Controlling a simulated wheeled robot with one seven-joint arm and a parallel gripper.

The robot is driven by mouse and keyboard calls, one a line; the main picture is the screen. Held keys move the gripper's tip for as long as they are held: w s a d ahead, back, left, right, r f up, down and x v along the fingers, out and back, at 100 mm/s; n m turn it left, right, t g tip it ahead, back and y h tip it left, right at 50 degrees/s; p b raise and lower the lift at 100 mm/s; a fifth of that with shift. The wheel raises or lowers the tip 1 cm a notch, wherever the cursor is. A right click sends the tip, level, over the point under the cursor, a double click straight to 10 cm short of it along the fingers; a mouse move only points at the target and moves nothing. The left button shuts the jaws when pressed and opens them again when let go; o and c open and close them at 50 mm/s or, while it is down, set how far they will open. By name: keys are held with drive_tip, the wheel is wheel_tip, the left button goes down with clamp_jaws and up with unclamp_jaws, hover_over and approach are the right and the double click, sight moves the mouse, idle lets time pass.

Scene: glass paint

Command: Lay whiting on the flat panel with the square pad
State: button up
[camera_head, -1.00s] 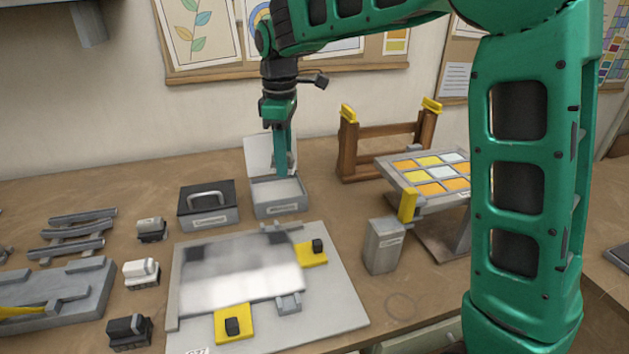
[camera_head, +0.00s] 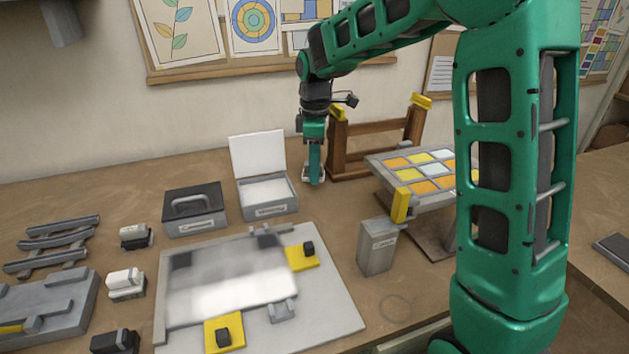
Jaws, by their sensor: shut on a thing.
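My gripper (camera_head: 314,172) points down just right of the open tray, near the back of the bench. It is shut on a small pale thing, seemingly the square pad (camera_head: 314,181), mostly hidden by the fingers. The open tray (camera_head: 268,211) holds a flat white fill, seemingly the whiting (camera_head: 266,192), with its white lid raised behind. The flat panel (camera_head: 232,287) lies on a pale grey board (camera_head: 335,318) at the front middle, apart from my gripper. Its surface looks hazy, whitish and grey, with dark patches at the upper corners.
A closed dark-lidded box (camera_head: 195,222) stands left of the tray. Yellow clamps (camera_head: 304,260) sit at the panel's edges. A grey canister (camera_head: 377,249), a tilted coloured panel (camera_head: 423,178) and a wooden rack (camera_head: 375,137) stand right. Several small blocks (camera_head: 126,282) and grey racks are left.

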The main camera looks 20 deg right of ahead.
sight(315, 191)
drive_tip(key=shift+f, duration=2)
drive_tip(key=shift+s+f, duration=0.15)
drive_tip(key=shift+f, duration=0.2)
drive_tip(key=shift+s+f, duration=0.1)
drive_tip(key=shift+f, duration=0.15)
drive_tip(key=o, duration=0.9)
drive_tip(key=shift+s, duration=0.1)
drive_tip(key=shift+o, duration=0.5)
drive_tip(key=shift+f, duration=0.15)
drive_tip(key=shift+a, duration=0.1)
drive_tip(key=shift+w+r, duration=0.2)
drive_tip(key=shift+r, duration=0.5)
wheel_tip(315, 191, up, 12)
drive_tip(key=shift+w+r, duration=0.1)
